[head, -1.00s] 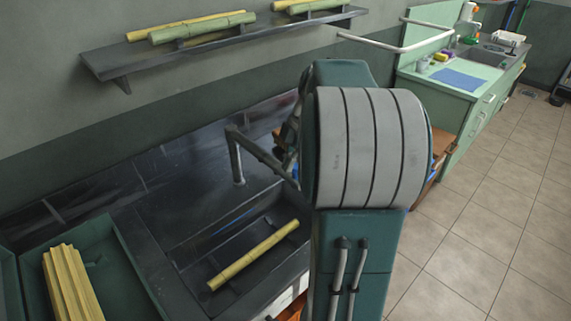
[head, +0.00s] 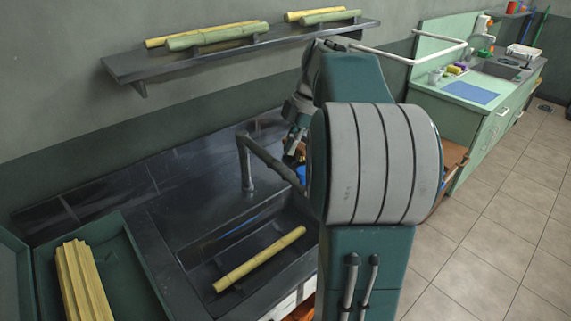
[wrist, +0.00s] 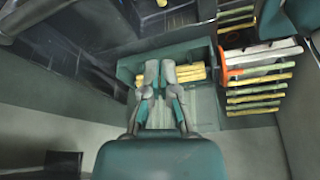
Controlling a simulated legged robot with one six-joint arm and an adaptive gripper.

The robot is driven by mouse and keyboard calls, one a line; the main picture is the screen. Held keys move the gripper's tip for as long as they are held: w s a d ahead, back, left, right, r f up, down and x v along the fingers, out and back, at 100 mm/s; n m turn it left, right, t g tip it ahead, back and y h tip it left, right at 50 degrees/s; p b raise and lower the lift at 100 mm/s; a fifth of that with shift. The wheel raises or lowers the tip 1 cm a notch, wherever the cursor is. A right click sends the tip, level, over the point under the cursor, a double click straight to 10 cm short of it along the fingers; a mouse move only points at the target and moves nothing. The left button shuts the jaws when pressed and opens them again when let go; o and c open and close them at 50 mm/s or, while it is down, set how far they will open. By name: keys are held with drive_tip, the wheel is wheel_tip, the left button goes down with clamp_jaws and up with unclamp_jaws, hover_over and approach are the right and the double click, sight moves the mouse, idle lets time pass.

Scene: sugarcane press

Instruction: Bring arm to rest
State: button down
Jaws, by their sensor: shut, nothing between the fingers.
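My arm stands raised in the middle of the head view, over the right side of the dark counter. My gripper shows partly in the head view, left of the arm's large grey joint and near the bent grey pipe (head: 262,157). In the wrist view my gripper (wrist: 160,68) points down above a green tray (wrist: 125,72) with yellow cane pieces in it. Its fingers are shut and hold nothing. I cannot tell the exact height above the tray.
One cane stalk (head: 260,258) lies in the dark trough. A tray (head: 118,258) of yellow pieces stands at left. A shelf (head: 125,68) holds several stalks. Several more stalks lie in a row (wrist: 258,88) in the wrist view. A green sink counter (head: 440,112) stands right; floor is clear.

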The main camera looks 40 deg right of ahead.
drive_tip(key=s+a+r+m+t+h, duration=0.1)
drive_tip(key=s+a+m, duration=0.15)
drive_tip(key=a, duration=0.45)
drive_tip(key=s+a+r+m+h, duration=0.15)
drive_tip(key=a+m, duration=0.25)
drive_tip(key=a, duration=0.4)
drive_tip(key=s+a+f+m+t+h, duration=0.1)
drive_tip(key=s+a+f+m+t, duration=0.2)
drive_tip(key=s+a+f+m, duration=0.4)
drive_tip(key=s+a+m, duration=0.1)
drive_tip(key=s+a, duration=0.1)
drive_tip(key=s, duration=0.1)
drive_tip(key=shift+a, duration=0.35)
drive_tip(key=shift+s, duration=0.1)
